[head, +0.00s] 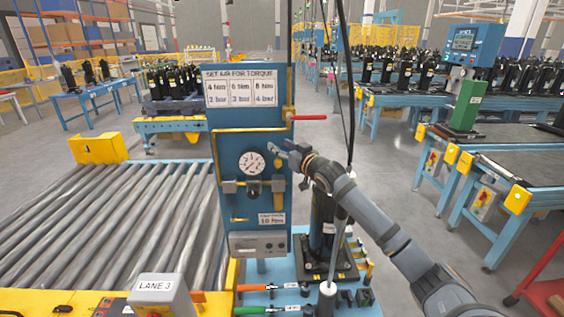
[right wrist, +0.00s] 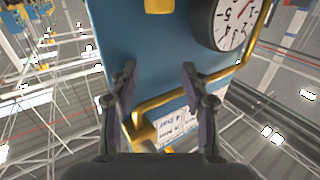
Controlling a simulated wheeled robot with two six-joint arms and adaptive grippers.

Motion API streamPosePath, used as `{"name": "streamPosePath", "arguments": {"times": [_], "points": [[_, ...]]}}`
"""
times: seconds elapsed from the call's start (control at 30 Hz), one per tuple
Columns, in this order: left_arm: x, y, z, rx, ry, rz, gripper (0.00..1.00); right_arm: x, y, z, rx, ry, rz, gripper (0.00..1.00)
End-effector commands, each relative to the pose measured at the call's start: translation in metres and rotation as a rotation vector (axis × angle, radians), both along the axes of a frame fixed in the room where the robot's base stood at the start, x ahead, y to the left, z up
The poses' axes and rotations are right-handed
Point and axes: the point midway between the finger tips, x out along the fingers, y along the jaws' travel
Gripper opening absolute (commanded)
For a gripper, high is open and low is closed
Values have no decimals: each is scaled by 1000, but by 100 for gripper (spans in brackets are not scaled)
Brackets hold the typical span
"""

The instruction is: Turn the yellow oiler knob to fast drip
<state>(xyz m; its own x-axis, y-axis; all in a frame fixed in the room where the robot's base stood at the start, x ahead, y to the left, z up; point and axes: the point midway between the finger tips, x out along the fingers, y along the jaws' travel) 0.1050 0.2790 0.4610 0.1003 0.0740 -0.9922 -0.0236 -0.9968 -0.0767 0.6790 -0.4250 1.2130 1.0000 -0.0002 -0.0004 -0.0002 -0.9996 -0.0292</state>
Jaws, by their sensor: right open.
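The blue panel (head: 227,150) carries a round pressure gauge (head: 251,163) with a row of fittings under it. A small yellow part, which looks like the oiler knob (head: 278,164), sits right of the gauge, just below my right gripper (head: 277,148). In the right wrist view a yellow block (right wrist: 158,5), likely the same knob, is cut off by the top edge, beside the gauge (right wrist: 228,20). My right gripper (right wrist: 158,72) is open and empty, its fingers apart in front of the panel. The knob's setting marks cannot be read. My left gripper is not in view.
A yellow pipe (right wrist: 190,100) crosses the panel near my right fingers. A red-handled valve (head: 306,117) sticks out from the panel's right edge. A black compressor (head: 322,222) stands below my right arm. A roller conveyor (head: 105,225) lies to the left.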

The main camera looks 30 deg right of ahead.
Motion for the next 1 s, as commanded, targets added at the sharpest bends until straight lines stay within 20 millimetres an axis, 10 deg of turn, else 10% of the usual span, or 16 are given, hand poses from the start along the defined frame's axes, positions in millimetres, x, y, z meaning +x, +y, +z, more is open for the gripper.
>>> {"name": "streamPosePath", "arguments": {"times": [0.47,0.57,1.0], "points": [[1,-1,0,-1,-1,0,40,0,0,30,0,1,0,47],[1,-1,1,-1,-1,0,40,0,1,27,1,3,-3,34],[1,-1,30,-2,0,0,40,-16,57,-57,0,55,-264,33]]}}
